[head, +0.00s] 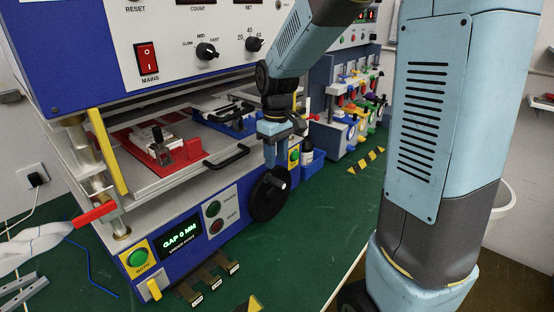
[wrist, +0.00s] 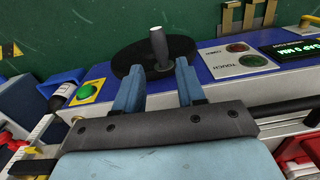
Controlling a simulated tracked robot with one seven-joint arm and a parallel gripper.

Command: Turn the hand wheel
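The hand wheel (head: 263,204) is a black disc on the front of the blue and white machine, right of its display. In the wrist view the wheel (wrist: 128,58) lies just beyond my fingertips, with its grey crank handle (wrist: 159,46) standing up from it. My gripper (wrist: 161,67) is open, its two blue fingers apart with the handle in line with the gap between them. I cannot tell whether the fingers touch the wheel. In the head view my gripper (head: 273,157) points down just above the wheel; its fingertips are hard to make out.
The display (head: 180,234) reads "GAP 0 MM". Green and red buttons (head: 214,208) sit left of the wheel. A green button (head: 294,155) and a small dark bottle (head: 307,152) are right of it. A black bar handle (head: 228,157) is close to my gripper. The green bench (head: 310,240) in front is mostly clear.

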